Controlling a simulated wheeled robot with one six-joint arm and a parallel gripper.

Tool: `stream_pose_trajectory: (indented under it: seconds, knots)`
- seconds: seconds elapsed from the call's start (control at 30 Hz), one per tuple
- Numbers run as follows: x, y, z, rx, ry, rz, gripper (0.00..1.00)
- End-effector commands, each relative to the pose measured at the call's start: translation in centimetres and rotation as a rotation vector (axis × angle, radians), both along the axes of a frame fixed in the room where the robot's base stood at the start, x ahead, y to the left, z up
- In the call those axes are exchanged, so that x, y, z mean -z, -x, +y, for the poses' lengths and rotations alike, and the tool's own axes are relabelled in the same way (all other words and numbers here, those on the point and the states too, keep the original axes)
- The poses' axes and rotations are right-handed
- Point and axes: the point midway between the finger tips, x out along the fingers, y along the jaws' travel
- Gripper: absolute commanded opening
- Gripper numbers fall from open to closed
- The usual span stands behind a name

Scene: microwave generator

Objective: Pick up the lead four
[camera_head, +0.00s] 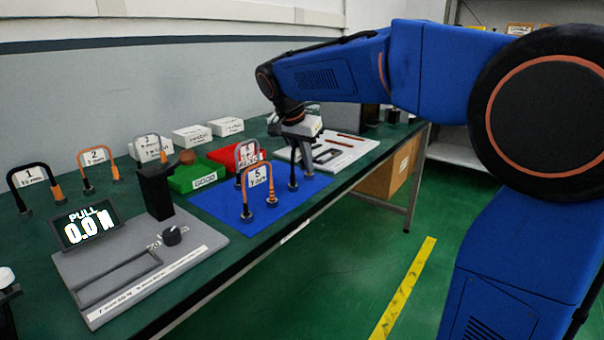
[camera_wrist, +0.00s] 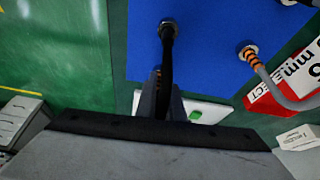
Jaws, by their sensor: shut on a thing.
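My gripper (camera_head: 302,160) is over the far right part of the blue mat, pointing down. It is shut on a black lead (camera_head: 292,176), whose foot is at mat level; I cannot tell whether it touches. In the wrist view the black lead (camera_wrist: 168,62) runs from a round metal foot to between my fingers (camera_wrist: 163,98). Its number label is hidden, so I cannot read that it is four. Orange-and-black lead 5 (camera_head: 244,192) stands upright nearer on the mat. A grey lead (camera_head: 238,152) stands behind it, also in the wrist view (camera_wrist: 283,95).
The blue mat (camera_head: 222,208) lies on the green table. Leads 1 (camera_head: 13,182) and 2 (camera_head: 84,170) stand at left. The pull tester (camera_head: 125,272) reads 0.0 N. A green tray (camera_head: 184,184), a red tray (camera_head: 222,155) and a white board (camera_head: 350,156) are nearby.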

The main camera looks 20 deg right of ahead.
Motion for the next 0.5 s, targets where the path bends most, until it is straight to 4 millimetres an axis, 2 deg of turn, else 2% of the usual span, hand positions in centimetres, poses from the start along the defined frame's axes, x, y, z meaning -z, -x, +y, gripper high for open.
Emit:
stream_pose_trajectory:
  seconds: [0.13, 0.27, 0.5]
  knots:
    - [-0.3, 0.0, 0.0, 0.001, 0.000, -0.002, 0.00]
    - [-1.8, -0.1, 0.0, 0.001, -0.002, -0.003, 0.00]
    - [-6.2, -0.1, 0.0, 0.001, -0.001, -0.004, 0.00]
